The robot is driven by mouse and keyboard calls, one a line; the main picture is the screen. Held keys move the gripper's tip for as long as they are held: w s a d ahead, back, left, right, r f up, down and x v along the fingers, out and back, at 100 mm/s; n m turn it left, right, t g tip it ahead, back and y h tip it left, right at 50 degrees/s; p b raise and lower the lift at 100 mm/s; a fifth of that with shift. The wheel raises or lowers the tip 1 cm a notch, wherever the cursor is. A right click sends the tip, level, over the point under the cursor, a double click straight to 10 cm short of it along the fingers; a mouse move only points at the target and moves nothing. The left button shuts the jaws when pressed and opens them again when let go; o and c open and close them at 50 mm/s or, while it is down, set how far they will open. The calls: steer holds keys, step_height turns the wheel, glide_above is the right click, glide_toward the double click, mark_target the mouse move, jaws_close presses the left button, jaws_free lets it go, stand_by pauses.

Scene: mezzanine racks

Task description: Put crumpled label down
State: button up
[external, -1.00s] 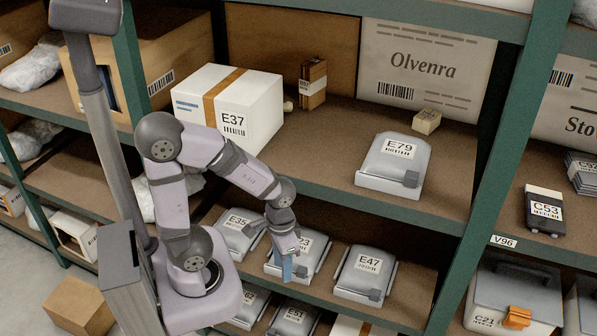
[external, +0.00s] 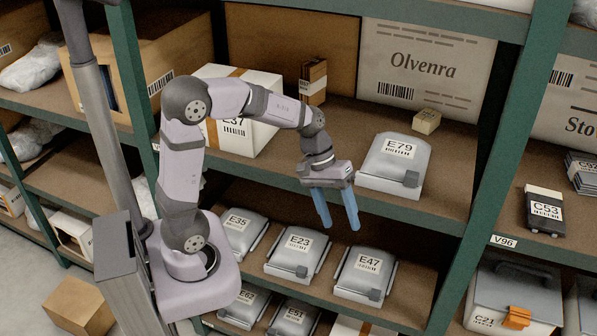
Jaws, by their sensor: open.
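My gripper (external: 338,222) is open, with its two blue fingers apart and pointing down. I see nothing between the fingers. It hangs in front of the shelf edge, above the E23 bin (external: 298,253) and the E47 bin (external: 366,275) and to the lower left of the E79 bin (external: 394,165). I cannot make out a crumpled label anywhere in this view.
The E37 box (external: 250,135) stands on the upper shelf, partly behind my arm. A small brown carton (external: 313,82) and a small tan block (external: 427,121) are there too. A green upright (external: 490,150) stands at the right. The E35 bin (external: 240,234) is on the lower shelf.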

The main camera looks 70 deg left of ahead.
steer(key=w+a+r+n+t+h+p, duration=0.3)
steer(key=w+r, duration=0.8)
steer(key=r, duration=0.3)
steer(key=m+g+y+p, duration=0.2)
steer(key=m+g+y, duration=0.1)
steer(key=y, duration=0.6)
glide_toward(287, 100)
steer(key=shift+s+f, duration=0.1)
steer(key=shift+f, duration=0.75)
steer(key=shift+f, duration=0.1)
steer(key=shift+t, duration=0.3)
steer(key=shift+p+x, duration=0.85)
steer(key=shift+x, duration=2.7)
steer(key=c, duration=1.1)
